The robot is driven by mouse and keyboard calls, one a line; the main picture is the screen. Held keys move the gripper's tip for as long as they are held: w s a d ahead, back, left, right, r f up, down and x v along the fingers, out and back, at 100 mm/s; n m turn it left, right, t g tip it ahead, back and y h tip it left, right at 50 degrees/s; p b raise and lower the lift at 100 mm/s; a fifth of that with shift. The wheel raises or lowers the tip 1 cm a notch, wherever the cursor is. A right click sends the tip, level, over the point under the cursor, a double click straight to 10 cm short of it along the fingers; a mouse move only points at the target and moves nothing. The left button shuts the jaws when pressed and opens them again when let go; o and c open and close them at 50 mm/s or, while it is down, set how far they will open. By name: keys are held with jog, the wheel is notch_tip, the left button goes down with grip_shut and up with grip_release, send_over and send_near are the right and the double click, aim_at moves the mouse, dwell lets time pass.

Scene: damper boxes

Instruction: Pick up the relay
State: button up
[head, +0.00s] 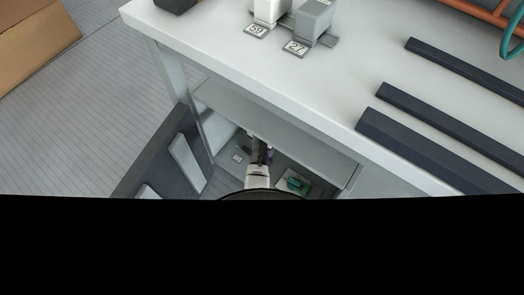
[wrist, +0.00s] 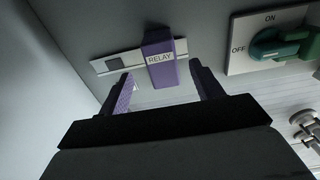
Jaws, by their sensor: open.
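The relay (wrist: 162,62) is a purple block with a white label reading RELAY. In the wrist view it stands out from a pale strip at the upper middle. My gripper (wrist: 160,85) is open, with one finger to the left and one to the right of the relay's near end. The gap between the fingers looks empty, and I cannot tell how far the relay reaches in between them. In the head view my gripper (head: 260,150) reaches into the grey box under the table, where the relay is too small to make out.
A green rotary switch (wrist: 280,46) marked ON and OFF sits right of the relay; it also shows in the head view (head: 297,184). Metal fittings (wrist: 308,128) lie at the lower right. The box walls are close on the left. The white tabletop (head: 350,60) overhangs above.

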jog(key=f, duration=0.2)
jog(key=f+b, duration=0.1)
jog(key=f, duration=0.1)
jog(key=f+b, duration=0.1)
jog(key=f, duration=0.1)
jog(key=shift+s+f, duration=0.3)
jog(key=shift+r, duration=0.1)
grip_shut()
